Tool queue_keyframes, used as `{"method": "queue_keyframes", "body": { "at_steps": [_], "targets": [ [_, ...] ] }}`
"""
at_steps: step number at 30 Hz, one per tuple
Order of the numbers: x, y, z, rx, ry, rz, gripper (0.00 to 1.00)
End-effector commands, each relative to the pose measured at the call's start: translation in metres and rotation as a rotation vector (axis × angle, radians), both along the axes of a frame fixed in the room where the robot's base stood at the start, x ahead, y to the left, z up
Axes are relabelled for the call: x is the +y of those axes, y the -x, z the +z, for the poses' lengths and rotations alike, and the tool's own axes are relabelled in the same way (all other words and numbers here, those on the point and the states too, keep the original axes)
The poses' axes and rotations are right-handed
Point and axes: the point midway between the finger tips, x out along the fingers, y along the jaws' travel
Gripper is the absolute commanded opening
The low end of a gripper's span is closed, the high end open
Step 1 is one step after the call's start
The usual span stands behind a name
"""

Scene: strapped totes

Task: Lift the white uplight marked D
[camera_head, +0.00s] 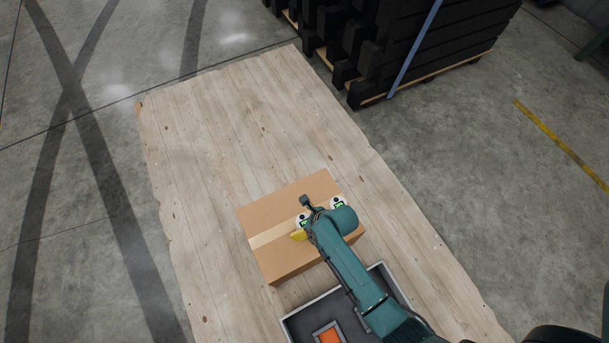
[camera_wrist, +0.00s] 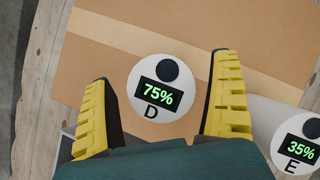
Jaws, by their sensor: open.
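The white uplight marked D (camera_wrist: 150,108) is a round white disc with a dark knob and a green "75%" display. It stands on the cardboard box and shows between the two yellow fingers of my gripper (camera_wrist: 160,110) in the wrist view. The fingers are spread apart, with visible space on both sides of the disc. In the head view, uplight D (camera_head: 302,218) is partly hidden by my arm. A second white uplight marked E (camera_wrist: 297,140), reading "35%", is to the right of my right finger, cut off by the frame edge; it also shows in the head view (camera_head: 338,203).
Dark stacked timber (camera_head: 430,50) with a blue strap is at the back right.

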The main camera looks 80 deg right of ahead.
Motion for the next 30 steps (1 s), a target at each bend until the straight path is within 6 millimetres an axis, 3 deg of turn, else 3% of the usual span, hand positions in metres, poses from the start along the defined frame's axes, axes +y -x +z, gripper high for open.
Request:
{"method": "queue_keyframes", "body": {
  "at_steps": [1, 2, 9, 21, 30],
  "targets": [
    [-0.0019, -0.0045, -0.0165, 0.000, 0.000, 0.001, 0.92],
    [-0.0024, -0.0059, -0.0193, 0.001, 0.000, 0.000, 0.92],
    [-0.0034, -0.0081, -0.0169, 0.001, 0.000, -0.001, 0.92],
    [-0.0034, -0.0080, -0.0167, 0.000, 0.000, -0.001, 0.18],
    [-0.0047, -0.0092, -0.0143, -0.003, 0.004, -0.001, 0.18]
  ]
}}
